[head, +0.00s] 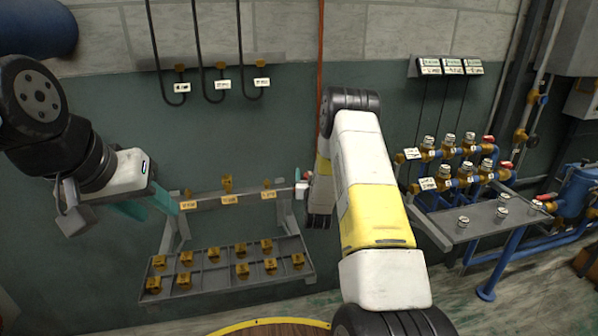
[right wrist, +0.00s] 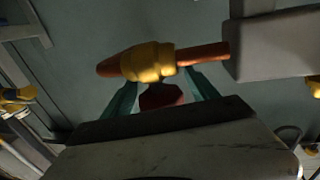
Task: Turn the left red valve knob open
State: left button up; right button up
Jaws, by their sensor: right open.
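In the right wrist view, a dark red knob (right wrist: 160,97) sits below a brass valve body (right wrist: 148,62) on a copper-coloured pipe (right wrist: 208,53). My right gripper (right wrist: 162,80) is open, with one teal finger on each side of the knob. I see gaps between the fingers and the knob, and cannot tell whether they touch the brass body. My left gripper (head: 147,205) is open and empty, left of the shelf rack.
A grey rack (head: 200,255) with several brass fittings stands against the wall. Black hoses (head: 197,45) hang above it. At right, a grey bench (head: 470,222) stands beside blue-and-brass valves (head: 445,180) with red handles. A grey block (right wrist: 275,45) is close to the right gripper.

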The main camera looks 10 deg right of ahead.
jog(key=shift+c, duration=0.5)
jog(key=c, duration=1.3)
jog(key=shift+o, duration=0.2)
jog(key=shift+n+y, duration=0.3)
jog(key=shift+y, duration=0.2)
jog(key=n+g+y, duration=0.1)
jog(key=n+y, duration=0.2)
jog(key=y, duration=0.1)
jog(key=a+n+g+y, duration=0.1)
jog(key=n+y, duration=0.2)
jog(key=y, duration=0.2)
jog(key=a+n+g+y, duration=0.1)
jog(key=n+g+y, duration=0.1)
jog(key=n+y, duration=0.1)
jog(key=shift+s+y, duration=0.2)
jog(key=shift+y, duration=0.5)
jog(key=shift+s+a+n+g+y, duration=0.15)
jog(key=shift+s+n+g+y, duration=0.1)
jog(key=shift+n+g+y, duration=1.05)
jog(key=shift+s+a+n+g+y, duration=0.25)
jog(key=shift+n+g+y, duration=0.45)
jog(key=shift+n+g, duration=1.05)
jog(key=shift+s+a+n+g+y, duration=0.1)
jog(key=shift+s+n+g+y, duration=0.2)
jog(key=shift+n+g+y, duration=1.3)
jog(key=shift+r+m+g+h, duration=0.1)
jog(key=shift+m+g+h, duration=0.35)
jog(key=shift+g, duration=0.5)
